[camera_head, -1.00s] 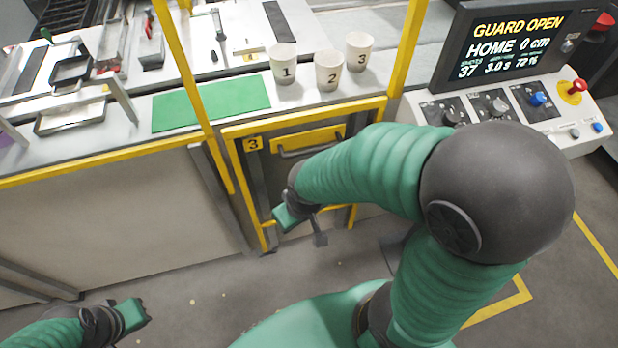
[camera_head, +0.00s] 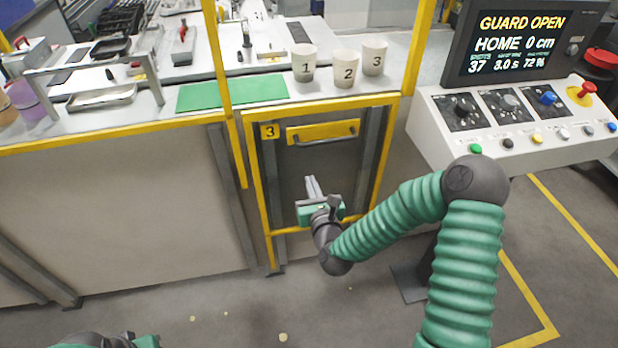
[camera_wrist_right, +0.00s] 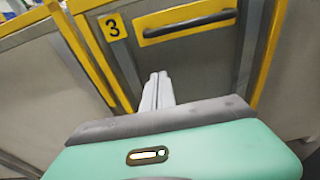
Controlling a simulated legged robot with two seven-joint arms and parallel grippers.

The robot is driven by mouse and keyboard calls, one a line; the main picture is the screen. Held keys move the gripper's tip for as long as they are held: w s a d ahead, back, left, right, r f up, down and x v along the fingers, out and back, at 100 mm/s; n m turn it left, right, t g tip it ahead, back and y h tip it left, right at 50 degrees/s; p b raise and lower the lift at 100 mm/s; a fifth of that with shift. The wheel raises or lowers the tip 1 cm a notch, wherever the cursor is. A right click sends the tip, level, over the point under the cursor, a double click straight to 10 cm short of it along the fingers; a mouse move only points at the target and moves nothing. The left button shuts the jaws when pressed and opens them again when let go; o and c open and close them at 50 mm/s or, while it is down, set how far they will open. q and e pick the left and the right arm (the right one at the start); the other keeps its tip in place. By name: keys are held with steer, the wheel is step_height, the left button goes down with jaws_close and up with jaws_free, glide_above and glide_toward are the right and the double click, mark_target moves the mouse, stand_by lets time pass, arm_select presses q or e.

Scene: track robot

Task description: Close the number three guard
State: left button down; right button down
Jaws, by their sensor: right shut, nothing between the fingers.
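The number three guard (camera_head: 318,170) is a grey panel in a yellow frame on the front of the machine. It carries a yellow "3" plate (camera_head: 270,131) and a dark bar handle on a yellow strip (camera_head: 324,133). The guard, its "3" plate and handle (camera_wrist_right: 190,23) also show in the right wrist view. My right gripper (camera_head: 312,182) is shut and empty, pointing up in front of the panel below the handle; its fingers (camera_wrist_right: 158,90) show shut in the right wrist view. My left gripper (camera_head: 145,341) is partly visible at the bottom left edge; its fingers are cut off.
A control console (camera_head: 515,125) at right has a screen (camera_head: 520,45) reading "GUARD OPEN", "HOME 0 cm". Three numbered cups (camera_head: 345,68) and a green mat (camera_head: 232,93) sit on the ledge above the guard. Yellow posts rise from the ledge.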

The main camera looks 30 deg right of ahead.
arm_select(q)
steer(key=shift+w+f, duration=0.15)
steer(key=shift+f, duration=0.05)
arm_select(e)
steer(key=w+d+r, duration=0.1)
steer(key=w+r, duration=0.1)
steer(key=w, duration=0.6)
steer(key=shift+w+d+r, duration=0.2)
steer(key=shift+w+r, duration=0.05)
steer(key=shift+w, duration=0.1)
arm_select(q)
steer(key=shift+a, duration=0.15)
